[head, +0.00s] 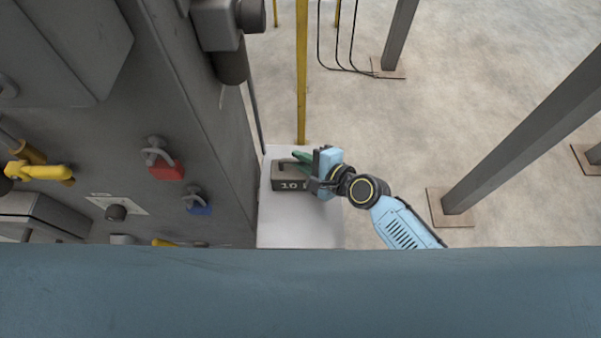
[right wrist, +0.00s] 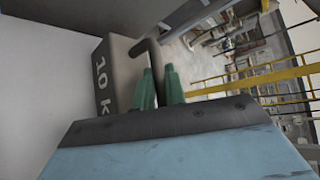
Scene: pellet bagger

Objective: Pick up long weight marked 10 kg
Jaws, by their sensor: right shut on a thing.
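The long weight (head: 290,184) is a grey-brown block with white "10" lettering on its front face. It stands on a white surface (head: 300,229) beside the machine in the head view. In the right wrist view the weight (right wrist: 112,72) shows "10 K" and a dark bar handle on top. My right gripper (head: 303,161) is at the handle, its green fingers (right wrist: 158,88) on either side of the bar, shut on it. The weight appears to rest on the white surface; any small gap under it cannot be told. My left gripper is not in view.
The grey machine panel (head: 215,110) with red (head: 166,171) and blue (head: 199,209) clamps rises close on the left. A yellow post (head: 301,75) stands behind the white surface. Grey posts (head: 520,140) stand at the right. Open concrete floor lies between.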

